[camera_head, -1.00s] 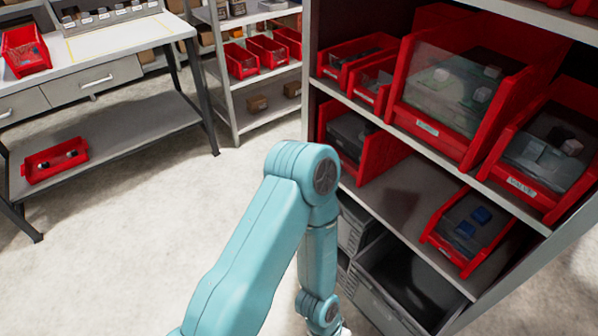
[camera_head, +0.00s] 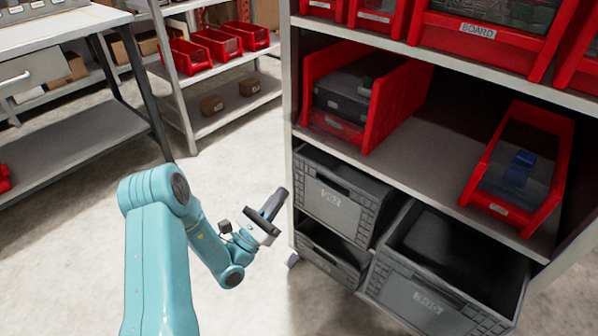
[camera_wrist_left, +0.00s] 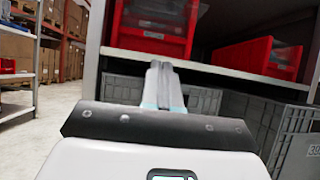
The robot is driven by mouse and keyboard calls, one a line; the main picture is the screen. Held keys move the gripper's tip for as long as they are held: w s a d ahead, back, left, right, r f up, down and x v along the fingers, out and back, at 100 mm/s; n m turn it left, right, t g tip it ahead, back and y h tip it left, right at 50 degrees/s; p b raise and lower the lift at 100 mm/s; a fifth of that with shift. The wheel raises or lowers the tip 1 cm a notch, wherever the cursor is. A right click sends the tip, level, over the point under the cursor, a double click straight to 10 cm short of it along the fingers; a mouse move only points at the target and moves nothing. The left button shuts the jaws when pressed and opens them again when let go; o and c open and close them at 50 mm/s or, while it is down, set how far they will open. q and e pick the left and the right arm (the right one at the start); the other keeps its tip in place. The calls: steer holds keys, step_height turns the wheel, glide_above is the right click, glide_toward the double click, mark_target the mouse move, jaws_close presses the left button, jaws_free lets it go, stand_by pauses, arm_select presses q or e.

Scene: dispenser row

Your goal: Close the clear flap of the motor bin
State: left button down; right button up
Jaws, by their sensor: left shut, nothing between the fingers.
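A red bin (camera_head: 398,105) stands at the left of the lower shelf, with dark grey contents. Another red bin (camera_head: 508,210) with a blue part inside stands at the right of that shelf. I cannot read a motor label on either, and I cannot make out how their clear flaps stand. My left gripper (camera_head: 279,198) is shut and empty, below and left of the left bin, in front of the shelf unit's left post. In the left wrist view its fingers (camera_wrist_left: 164,85) point at the shelf edge, under a red bin (camera_wrist_left: 152,40). My right gripper is out of view.
Grey crates (camera_head: 335,197) stand under the lower shelf, and one (camera_head: 425,300) juts out to the front. The upper shelf holds more red bins, one labelled BOARD (camera_head: 480,30). A workbench (camera_head: 70,150) stands at the left. The floor between is clear.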

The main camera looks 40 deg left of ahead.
arm_select(q)
steer(key=shift+r+p+x, duration=0.3)
steer(key=shift+p+x, duration=1.55)
steer(key=shift+p, duration=1.9)
glide_toward(323, 126)
step_height(323, 126, down, 2)
steer(key=w, duration=0.2)
steer(key=r, duration=0.2)
steer(key=a+r, duration=0.1)
steer(key=shift+w+r+y, duration=0.25)
steer(key=shift+w+y, duration=0.05)
steer(key=shift+y, duration=0.1)
